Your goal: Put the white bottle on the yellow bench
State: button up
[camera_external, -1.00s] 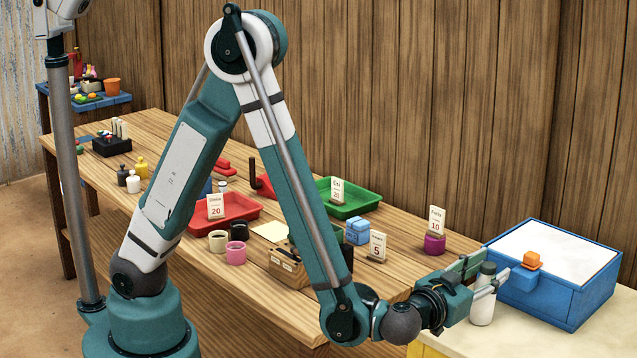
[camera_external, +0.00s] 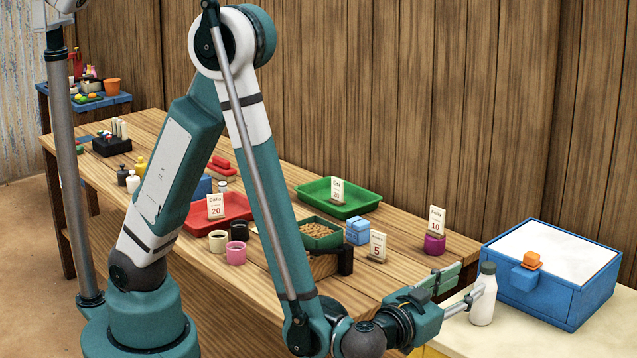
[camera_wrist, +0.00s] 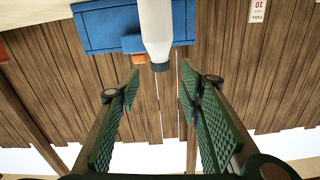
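The white bottle (camera_external: 483,304), with a grey cap, stands upright on the pale top of the yellow bench (camera_external: 540,338), left of the blue box. My gripper (camera_external: 467,282) is just left of the bottle with its fingers apart. In the wrist view the bottle (camera_wrist: 157,25) shows at the top, beyond the open fingertips (camera_wrist: 160,82), with nothing between the fingers. The bottle's base is out of the wrist view.
A blue box (camera_external: 550,293) with a white top and an orange knob stands on the bench beside the bottle. The long wooden table (camera_external: 380,290) holds a green tray (camera_external: 358,206), a red tray (camera_external: 240,208), price cards and small pots. The bench front is clear.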

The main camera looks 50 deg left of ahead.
jog(key=shift+s, duration=1.1)
jog(key=shift+r, duration=0.1)
jog(key=w+a+r+m+t+h, duration=0.1)
jog(key=w+a+r+h, duration=0.15)
jog(key=w+r, duration=0.45)
jog(key=w+a+r+m+t+h, duration=0.1)
jog(key=w+r+h, duration=0.2)
jog(key=r, duration=0.8)
jog(key=w+a+r+m+g+h, duration=0.3)
jog(key=w+a+r+h, duration=0.1)
jog(key=a+r, duration=0.35)
jog(key=s+a+f+n+g+y, duration=0.15)
jog(key=a+f, duration=0.25)
jog(key=a, duration=0.4)
jog(key=s+a+f+g+y, duration=0.2)
jog(key=s+a+f, duration=0.1)
jog(key=a, duration=0.4)
jog(key=s+a+f+g+y, duration=0.15)
jog(key=a+f, duration=0.25)
jog(key=a, duration=0.4)
jog(key=s+a+f+n+g+y, duration=0.2)
jog(key=s+a+f, duration=0.2)
jog(key=s+a, duration=0.3)
jog(key=s+a+f+n+g+y, duration=0.2)
jog(key=s+a, duration=0.4)
jog(key=a, duration=0.5)
notch_tip(320, 180, down, 2)
jog(key=shift+s+f+n+g, duration=0.1)
jog(key=shift+s+n+g, duration=0.3)
jog(key=shift+g, duration=0.1)
